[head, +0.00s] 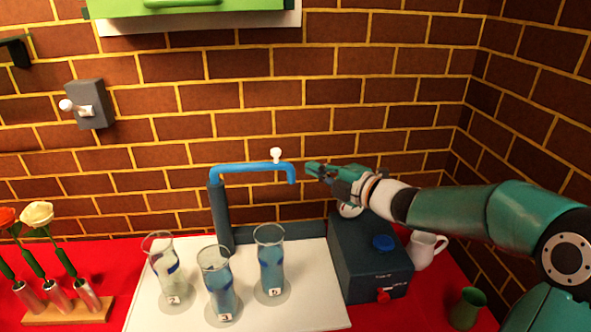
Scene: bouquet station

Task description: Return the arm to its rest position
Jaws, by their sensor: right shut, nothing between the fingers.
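My right arm comes in from the right. My right gripper (318,171) is shut and empty, in the air just right of the blue tap spout (255,167). It is above and slightly left of a dark box-shaped machine (365,262) with a blue cap and a red knob. Whether the fingers touch the spout cannot be told. My left gripper is not in view.
Three glass vases, a left one (166,270), a middle one (220,285) and a right one (270,262), stand on a white board (315,300). A wooden rack (70,312) with flowers is at left. A white jug (424,249) and green cup (467,308) are at right.

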